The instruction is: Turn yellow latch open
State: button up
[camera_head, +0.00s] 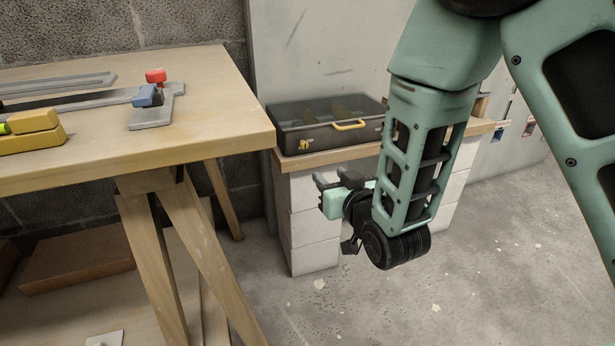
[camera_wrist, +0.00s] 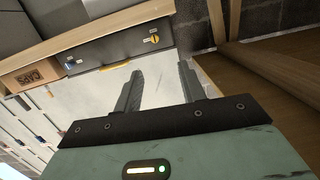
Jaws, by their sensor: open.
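A dark grey case (camera_head: 300,128) with a see-through lid sits shut on a wooden shelf top beyond the workbench. Its yellow latch (camera_head: 305,144) is on the left part of the front face, left of the yellow handle (camera_head: 348,125). In the wrist view the yellow latch (camera_wrist: 154,39) shows at the right end of the case front (camera_wrist: 120,48), and a small blue part (camera_wrist: 70,63) at the other end. My gripper (camera_head: 333,179) is open and empty, below and in front of the case, apart from it. Its fingers (camera_wrist: 160,72) point toward the case.
A cardboard box (camera_wrist: 37,74) sits beside the case. White blocks (camera_head: 312,230) support the shelf. Floor in front is clear.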

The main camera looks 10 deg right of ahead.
notch_tip(320, 180, down, 3)
jog(key=t+b, duration=0.2)
jog(key=b, duration=0.4)
send_near(305, 146)
jog(key=x, duration=0.7)
jog(key=shift+w, duration=0.1)
jog(key=shift+w+a+r+b, duration=0.15)
jog(key=shift+w+b, duration=0.15)
jog(key=shift+w, duration=0.25)
grip_shut()
